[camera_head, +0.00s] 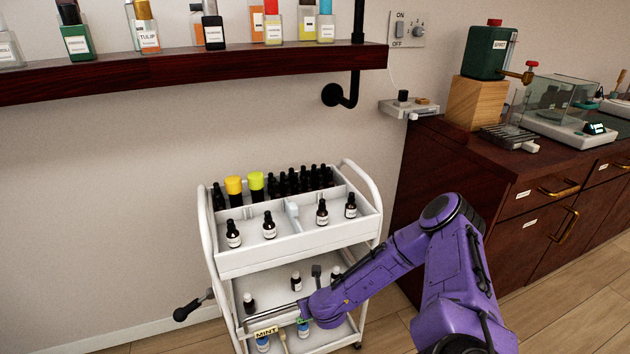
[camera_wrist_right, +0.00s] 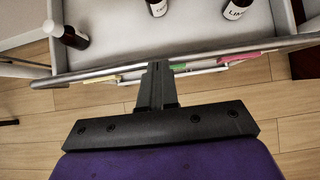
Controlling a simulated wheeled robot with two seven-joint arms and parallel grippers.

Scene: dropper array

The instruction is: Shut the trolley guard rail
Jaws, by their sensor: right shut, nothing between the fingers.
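The white trolley (camera_head: 290,257) stands against the wall. Its guard rail, a thin metal bar (camera_head: 268,314), runs along the front of the lower shelf. In the right wrist view the rail (camera_wrist_right: 95,76) crosses the picture, slightly slanted, in front of a tray with dark bottles. My right gripper (camera_head: 301,309) is at the rail, with its arm coming in from the right. In the wrist view its shut fingers (camera_wrist_right: 157,70) reach the near side of the rail; I cannot tell if they touch. The rail's end joints are unclear. My left gripper is out of view.
Small dropper bottles (camera_head: 269,225) stand in the trolley's top tray, and more stand on the shelves below. A black-ended lever (camera_head: 190,308) sticks out left of the trolley. A dark wooden cabinet (camera_head: 470,190) stands at right. The floor in front is clear.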

